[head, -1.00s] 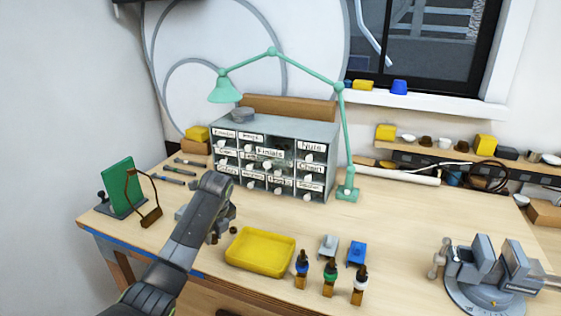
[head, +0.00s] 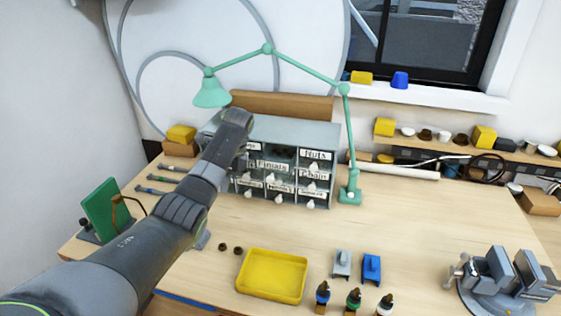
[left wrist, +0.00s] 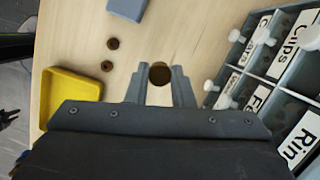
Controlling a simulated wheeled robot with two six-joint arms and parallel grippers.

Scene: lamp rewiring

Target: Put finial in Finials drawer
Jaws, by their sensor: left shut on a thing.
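The grey drawer cabinet (head: 328,135) stands at the back of the table under the green lamp. The drawer labelled Finials (head: 272,166) is in its middle column; it appears pulled out, with a dark opening above its label. My left gripper (head: 241,152) is in front of the cabinet's left part, its arm hiding several drawers there. In the left wrist view, its fingers (left wrist: 160,90) are shut on a round brown finial (left wrist: 159,73). The held finial is hard to make out in the head view. My right gripper is not in view.
Two small brown round pieces (head: 230,249) lie on the table left of the yellow tray (head: 272,277). The green lamp (head: 349,194) stands right of the cabinet. A grey vise (head: 505,280) is at the right. The table in front of the cabinet is mostly clear.

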